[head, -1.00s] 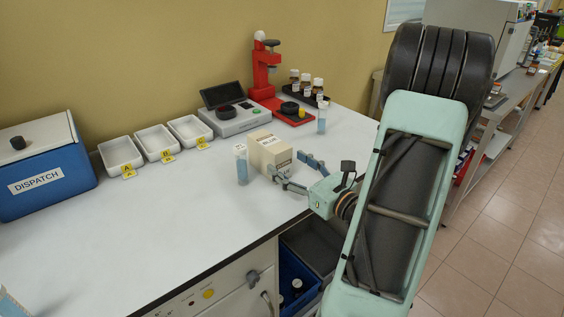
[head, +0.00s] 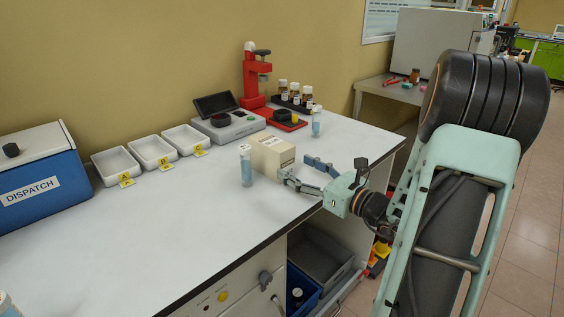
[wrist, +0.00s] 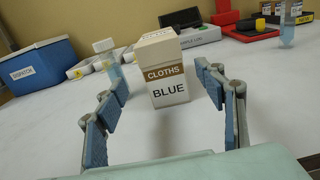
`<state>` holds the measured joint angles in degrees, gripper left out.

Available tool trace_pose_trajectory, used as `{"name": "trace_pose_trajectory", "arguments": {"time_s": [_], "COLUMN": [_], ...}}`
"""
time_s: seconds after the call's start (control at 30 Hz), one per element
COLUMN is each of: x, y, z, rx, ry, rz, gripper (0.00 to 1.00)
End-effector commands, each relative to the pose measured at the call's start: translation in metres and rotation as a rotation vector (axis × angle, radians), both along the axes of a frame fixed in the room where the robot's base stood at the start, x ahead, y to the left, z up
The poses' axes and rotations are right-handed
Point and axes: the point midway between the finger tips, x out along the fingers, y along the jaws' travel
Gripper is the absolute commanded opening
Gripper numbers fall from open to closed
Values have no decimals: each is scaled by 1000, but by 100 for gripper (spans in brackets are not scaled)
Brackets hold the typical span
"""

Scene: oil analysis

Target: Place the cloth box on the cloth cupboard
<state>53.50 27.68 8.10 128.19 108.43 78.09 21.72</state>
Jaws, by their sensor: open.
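The cloth box (head: 272,155) is a cream carton standing upright on the white bench, near its right end. In the wrist view its front (wrist: 168,90) reads "CLOTHS" and "BLUE". My gripper (head: 296,168) is open and low over the bench, just to the right of the box and pointing at it. In the wrist view the box stands beyond and between the spread fingers (wrist: 160,75), with a gap on both sides. Nothing is held. I cannot tell which piece of furniture is the cloth cupboard.
Labelled trays (head: 157,152), a scale (head: 228,123) and a red press (head: 255,80) line the back. A blue dispatch box (head: 40,180) is at left. The front middle of the bench is clear.

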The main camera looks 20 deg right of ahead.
Motion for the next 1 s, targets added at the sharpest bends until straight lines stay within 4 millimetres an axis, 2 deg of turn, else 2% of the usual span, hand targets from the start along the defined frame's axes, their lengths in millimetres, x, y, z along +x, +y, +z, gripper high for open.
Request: {"name": "trace_pose_trajectory", "arguments": {"time_s": [0.13,0.33,0.57,0.8,1.0], "x": [12,41,59,92,103], "y": [7,18,24,35,39], "z": [-1,-1,-1,-2,-1], "rx": [-1,-1,-1,0,0], "ry": [0,0,0,0,1], "rz": [7,6,4,6,2], "gripper": [64,64,64,64,64]}}
